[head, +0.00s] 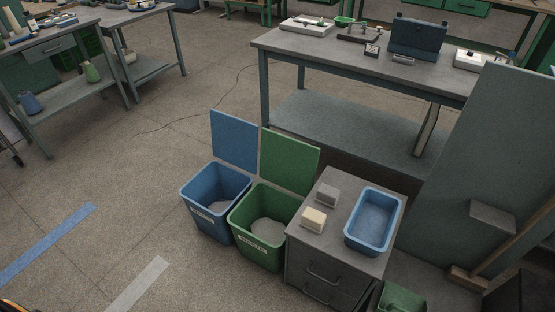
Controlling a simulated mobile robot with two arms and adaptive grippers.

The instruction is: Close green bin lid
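The green bin (259,233) stands on the floor at the middle of the head view, with a label on its front. Its green lid (288,160) is open and stands upright at the bin's back edge. Neither of my grippers can be made out in the head view.
A grey drawer cabinet (325,272) stands right beside the green bin, carrying a blue tray (396,222), a grey block (327,195) and a cream block (313,219). A workbench (345,62) stands behind.

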